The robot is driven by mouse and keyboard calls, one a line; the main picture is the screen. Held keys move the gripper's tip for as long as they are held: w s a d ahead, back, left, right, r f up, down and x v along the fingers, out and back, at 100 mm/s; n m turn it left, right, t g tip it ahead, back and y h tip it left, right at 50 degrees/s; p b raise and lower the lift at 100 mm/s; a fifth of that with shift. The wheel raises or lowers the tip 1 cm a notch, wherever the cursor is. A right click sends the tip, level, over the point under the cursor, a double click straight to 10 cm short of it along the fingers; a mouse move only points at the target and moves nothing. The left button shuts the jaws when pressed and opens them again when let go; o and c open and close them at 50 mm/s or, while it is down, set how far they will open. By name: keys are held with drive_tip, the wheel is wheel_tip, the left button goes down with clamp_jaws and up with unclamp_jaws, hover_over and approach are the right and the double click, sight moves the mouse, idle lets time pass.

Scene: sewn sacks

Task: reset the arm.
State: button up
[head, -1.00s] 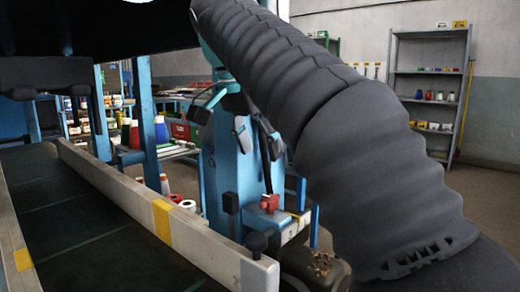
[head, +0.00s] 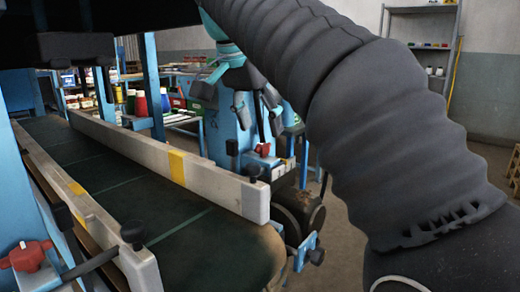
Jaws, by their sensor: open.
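My arm, in a ribbed dark sleeve, runs from the lower right to the top middle of the head view. My gripper (head: 258,112) hangs from its far end, pointing down in front of a blue machine post beyond the conveyor. Its dark, grey-tipped fingers stand apart and nothing shows between them. The fingers partly blend with the post behind, so their distance from it is hard to judge. No sack is in sight.
A dark-green conveyor belt (head: 135,195) with pale side rails (head: 120,143) fills the left and ends near the bottom middle. A red knob (head: 27,256) is at the lower left. A grey shelf (head: 420,48) stands at the back right, with bare floor before it.

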drive_tip(key=s+d+f+n+y, duration=0.1)
drive_tip(key=s+d+f+n, duration=0.15)
drive_tip(key=d+f, duration=0.3)
drive_tip(key=s+d+f+n+y, duration=0.1)
drive_tip(key=s+d+f+n, duration=0.1)
drive_tip(key=s+d+f, duration=0.3)
drive_tip(key=s+d+f+n, duration=0.1)
drive_tip(key=s+d+f, duration=0.1)
drive_tip(key=f, duration=0.4)
drive_tip(key=s+d+f+t, duration=0.1)
drive_tip(key=s+f, duration=0.4)
drive_tip(key=f, duration=0.2)
drive_tip(key=s+d+f+n+t, duration=0.1)
drive_tip(key=s+d+f, duration=0.1)
drive_tip(key=f, duration=0.5)
drive_tip(key=shift+s+d+n+y, duration=0.3)
drive_tip(key=shift+s+n+y, duration=0.1)
drive_tip(key=shift+s, duration=0.45)
drive_tip(key=shift+f, duration=0.1)
